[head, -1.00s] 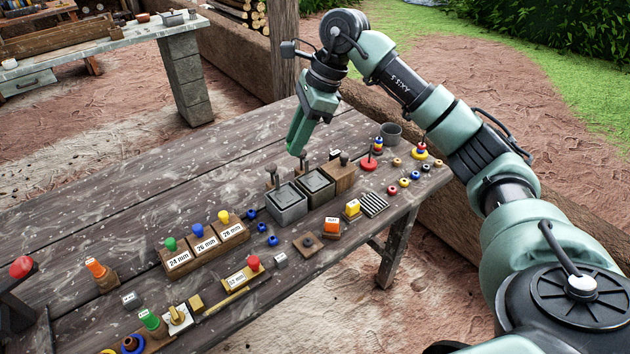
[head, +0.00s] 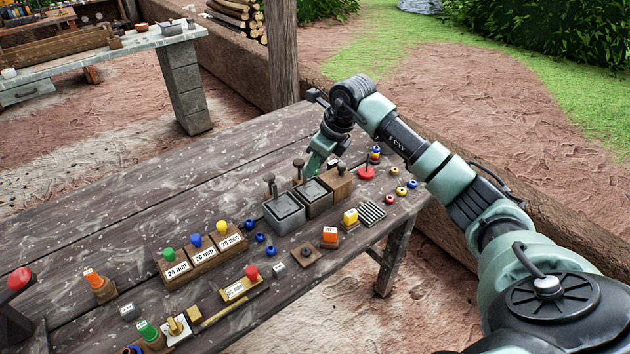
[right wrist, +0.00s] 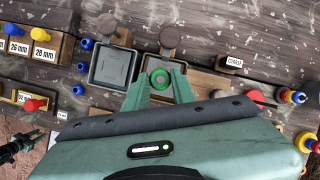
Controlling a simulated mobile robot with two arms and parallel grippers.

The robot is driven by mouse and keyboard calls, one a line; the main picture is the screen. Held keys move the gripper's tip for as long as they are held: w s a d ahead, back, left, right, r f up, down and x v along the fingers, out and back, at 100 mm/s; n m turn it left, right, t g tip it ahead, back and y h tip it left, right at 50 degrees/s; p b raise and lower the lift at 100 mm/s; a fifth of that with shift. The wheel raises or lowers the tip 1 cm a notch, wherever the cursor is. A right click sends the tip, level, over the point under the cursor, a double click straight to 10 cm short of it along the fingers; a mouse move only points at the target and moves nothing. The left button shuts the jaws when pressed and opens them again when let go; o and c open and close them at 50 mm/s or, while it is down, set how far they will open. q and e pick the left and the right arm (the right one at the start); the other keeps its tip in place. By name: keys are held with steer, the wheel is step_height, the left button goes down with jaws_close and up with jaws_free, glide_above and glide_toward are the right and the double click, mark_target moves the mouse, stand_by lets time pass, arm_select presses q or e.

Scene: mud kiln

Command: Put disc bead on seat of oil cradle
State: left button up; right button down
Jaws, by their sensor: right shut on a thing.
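My right gripper (head: 313,172) reaches down behind the row of blocks on the table. In the right wrist view its two green fingers (right wrist: 161,86) are shut on a green ring-shaped disc bead (right wrist: 159,78). The bead looks held above or just beside the second grey basin; its height is unclear. Two grey square basins (head: 284,212) and (head: 313,199) and a wooden block (head: 338,186) stand in a row, each with a post. I cannot tell for certain which is the oil cradle. A dark and green shape, probably my left gripper (right wrist: 28,141), shows at the right wrist view's lower left.
Wooden stands marked 24, 26 and 28 mm (head: 203,262) stand left of the basins. Several blue beads (head: 260,237) lie between. The table's back left is clear.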

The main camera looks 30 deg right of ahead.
mark_target(310, 190)
steer(key=shift+f, duration=2.95)
steer(key=shift+f, duration=0.1)
steer(key=c, duration=1.2)
jaws_free()
steer(key=shift+o, duration=0.2)
steer(key=v, duration=1.2)
